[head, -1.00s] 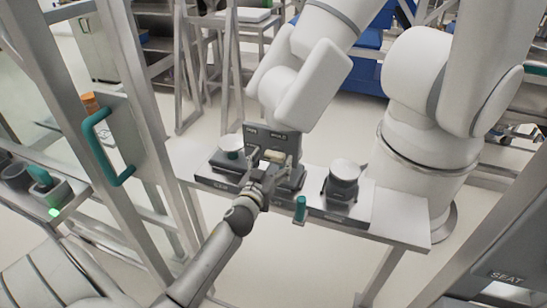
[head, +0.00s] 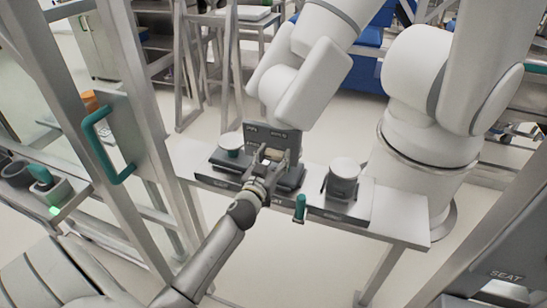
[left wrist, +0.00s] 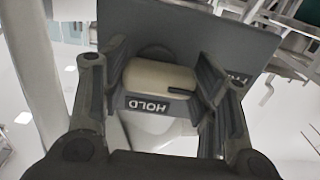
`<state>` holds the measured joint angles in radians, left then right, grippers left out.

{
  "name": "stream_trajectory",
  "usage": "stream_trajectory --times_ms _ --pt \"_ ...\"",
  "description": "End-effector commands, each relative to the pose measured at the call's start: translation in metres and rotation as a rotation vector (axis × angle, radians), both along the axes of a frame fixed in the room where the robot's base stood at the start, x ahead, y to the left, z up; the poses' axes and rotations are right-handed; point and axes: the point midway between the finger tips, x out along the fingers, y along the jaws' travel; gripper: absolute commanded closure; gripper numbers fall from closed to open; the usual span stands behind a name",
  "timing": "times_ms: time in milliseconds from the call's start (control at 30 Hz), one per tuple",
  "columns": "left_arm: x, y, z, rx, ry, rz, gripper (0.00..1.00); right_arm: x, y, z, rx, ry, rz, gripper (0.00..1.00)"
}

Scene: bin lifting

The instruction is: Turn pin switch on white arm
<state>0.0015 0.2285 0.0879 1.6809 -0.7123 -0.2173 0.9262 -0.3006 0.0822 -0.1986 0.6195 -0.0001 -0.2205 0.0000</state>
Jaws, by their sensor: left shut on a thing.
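The pin switch looks like a cream rounded knob with a dark line at one end. It shows in the left wrist view (left wrist: 160,77) and small in the head view (head: 271,154). It sits on a grey panel (head: 272,135) below the head of the large white arm (head: 312,88); a label reading HOLD lies beside the knob, upside down in the left wrist view. My left gripper (head: 268,164) has its fingers on both sides of the knob and is shut on it; the fingers also show in the left wrist view (left wrist: 160,95). Exact contact is hard to see. My right gripper is not in view.
A grey bench (head: 405,228) carries a white-topped holder (head: 343,178) to the right, a white cup-like piece (head: 230,142) to the left and a teal pin (head: 300,208) at its front. A frame with a teal handle (head: 103,145) stands at left.

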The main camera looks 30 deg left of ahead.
Motion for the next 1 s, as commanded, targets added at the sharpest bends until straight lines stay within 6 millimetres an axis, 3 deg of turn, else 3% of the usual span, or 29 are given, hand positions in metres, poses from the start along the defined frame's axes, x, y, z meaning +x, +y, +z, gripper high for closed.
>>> stream_trajectory --times_ms 367,1000 --pt "0.0001 0.0002 0.0011 0.145 0.034 0.0 0.69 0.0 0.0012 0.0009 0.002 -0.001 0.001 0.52" --pt "0.0001 -0.0001 0.0041 0.722 0.171 -0.002 0.69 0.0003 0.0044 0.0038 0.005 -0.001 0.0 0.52"
